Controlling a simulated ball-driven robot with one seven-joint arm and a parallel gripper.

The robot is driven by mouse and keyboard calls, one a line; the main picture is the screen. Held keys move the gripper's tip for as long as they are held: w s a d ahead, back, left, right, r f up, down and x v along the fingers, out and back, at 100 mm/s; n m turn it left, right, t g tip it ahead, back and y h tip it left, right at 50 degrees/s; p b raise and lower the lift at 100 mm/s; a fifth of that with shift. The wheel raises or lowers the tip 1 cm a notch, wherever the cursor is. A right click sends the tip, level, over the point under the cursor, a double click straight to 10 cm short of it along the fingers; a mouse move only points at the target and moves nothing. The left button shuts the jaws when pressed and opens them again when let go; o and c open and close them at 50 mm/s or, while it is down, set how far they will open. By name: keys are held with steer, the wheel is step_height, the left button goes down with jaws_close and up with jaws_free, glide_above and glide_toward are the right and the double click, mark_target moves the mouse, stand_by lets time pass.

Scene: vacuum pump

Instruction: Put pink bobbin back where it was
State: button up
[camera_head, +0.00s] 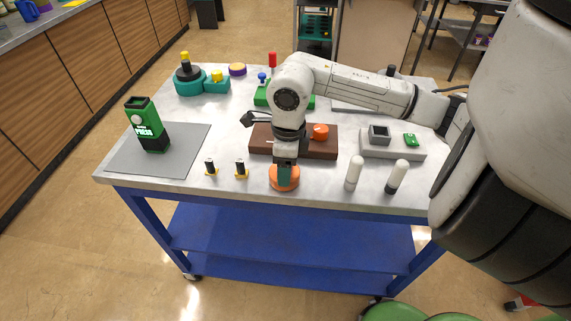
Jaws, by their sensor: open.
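No clearly pink bobbin shows in the head view. An orange, salmon-tinted round piece (275,183) sits at the front edge of the table, directly under my gripper (285,178). The jaws are open. I cannot tell whether they touch the piece, and my gripper hides its middle. A brighter orange knob (320,131) sits on a brown block (262,143) behind my gripper.
The grey-topped table (225,120) holds two small black-and-yellow pegs (240,170) left of my gripper and two white cylinders (354,173) to its right. A green device (150,125) stands on a grey mat (190,150). A grey block (378,150) lies right.

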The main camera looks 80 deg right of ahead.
steer(key=r, duration=0.4)
steer(key=r+b, duration=0.1)
steer(key=r, duration=0.7)
steer(key=shift+s, duration=0.3)
